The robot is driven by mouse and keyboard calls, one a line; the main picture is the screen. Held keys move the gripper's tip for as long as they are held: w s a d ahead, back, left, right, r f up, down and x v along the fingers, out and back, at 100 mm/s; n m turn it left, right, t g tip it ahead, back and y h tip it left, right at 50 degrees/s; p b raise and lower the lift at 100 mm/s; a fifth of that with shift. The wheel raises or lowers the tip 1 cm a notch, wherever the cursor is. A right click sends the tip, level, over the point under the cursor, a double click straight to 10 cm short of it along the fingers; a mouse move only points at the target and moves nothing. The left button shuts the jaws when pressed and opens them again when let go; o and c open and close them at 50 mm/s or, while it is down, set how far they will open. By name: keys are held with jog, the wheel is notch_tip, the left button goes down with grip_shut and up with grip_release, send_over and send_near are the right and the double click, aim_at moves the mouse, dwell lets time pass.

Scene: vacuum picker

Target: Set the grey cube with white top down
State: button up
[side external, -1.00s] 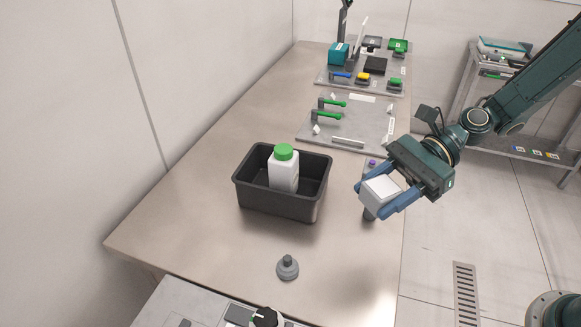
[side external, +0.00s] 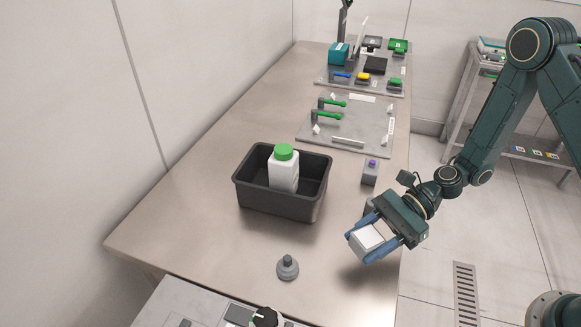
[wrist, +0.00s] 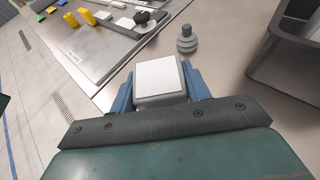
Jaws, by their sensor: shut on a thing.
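The grey cube with white top (side external: 366,239) is between the blue fingers of my gripper (side external: 371,244), near the right edge of the table in the side view. My gripper is shut on it. It also shows in the wrist view (wrist: 159,79), white face toward the camera, with a finger on each side. The cube appears to be above the table, with a shadow on the surface below; I cannot tell the exact gap.
A black bin (side external: 284,207) holding a white bottle with green cap (side external: 284,169) stands left of my gripper. A grey suction cup (side external: 287,267) stands on the table in front of the bin. A small grey block with purple top (side external: 370,173) stands behind my gripper. Bare table (side external: 330,285) lies to the front.

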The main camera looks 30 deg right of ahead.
aim_at(360, 264)
jog(key=shift+f, duration=0.85)
jog(key=shift+f, duration=0.1)
jog(key=shift+f, duration=1.8)
jog(key=shift+f, duration=0.1)
jog(key=o, duration=1)
jog(key=shift+v, duration=6.05)
